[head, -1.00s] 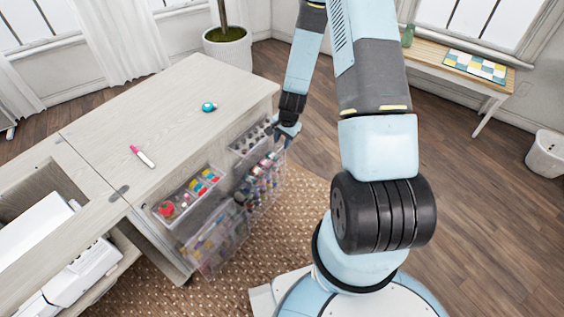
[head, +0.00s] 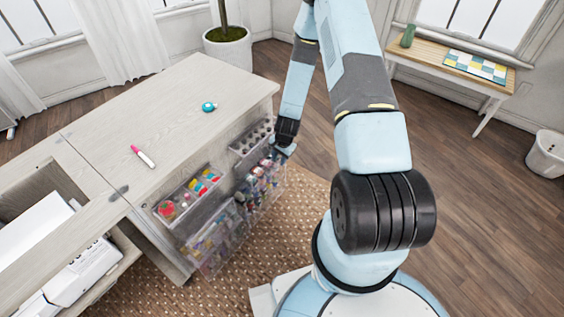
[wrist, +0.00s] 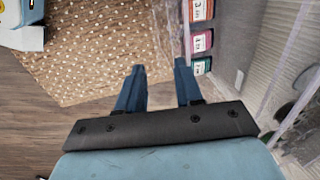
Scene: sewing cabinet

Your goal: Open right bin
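The right side of the cabinet's storage front carries a large clear lower bin (head: 258,192) full of colourful bottles or spools. A smaller clear bin (head: 252,138) with dark round pieces is above it. My gripper (head: 283,150) is at the far right end of these bins, close to the lower bin's upper edge; contact cannot be told. In the wrist view my gripper (wrist: 160,68) has its two blue fingers apart with nothing between them. Labelled coloured items (wrist: 201,41) show behind a clear wall, just right of the fingers. How far the lower bin is tilted out is unclear.
To the left are a small bin (head: 188,193) of colourful items and a large clear bin (head: 213,243). A marker (head: 143,157) and a teal round object (head: 209,106) lie on the cabinet top (head: 175,105). A woven rug (head: 225,280) covers the floor in front.

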